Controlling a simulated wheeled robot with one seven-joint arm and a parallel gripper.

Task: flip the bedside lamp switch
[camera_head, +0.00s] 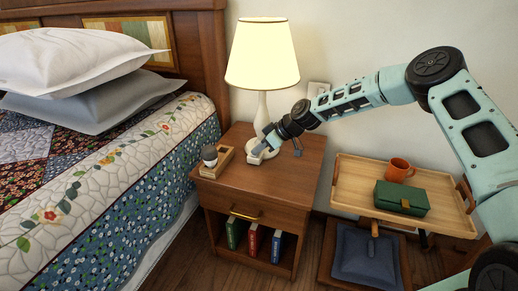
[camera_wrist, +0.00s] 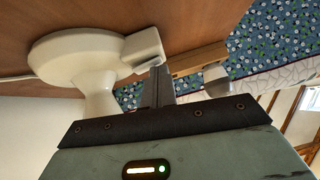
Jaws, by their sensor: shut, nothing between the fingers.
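The bedside lamp (camera_head: 262,55) stands upright on the nightstand, with a glowing cream shade and a pale base. In the wrist view its round base (camera_wrist: 75,55) is at the left. A small pale block, the switch (camera_wrist: 143,48), sits beside the base; in the head view the switch (camera_head: 257,158) is partly behind the gripper. My gripper (camera_head: 268,152) is low beside the lamp base. In the wrist view my gripper (camera_wrist: 157,82) is shut and empty, its fingertips close to the switch block. I cannot tell whether they touch it.
The bed (camera_head: 100,170) is at left. A wooden tray table (camera_head: 346,184) with an orange mug (camera_head: 400,169) and green box (camera_head: 402,198) stands right.

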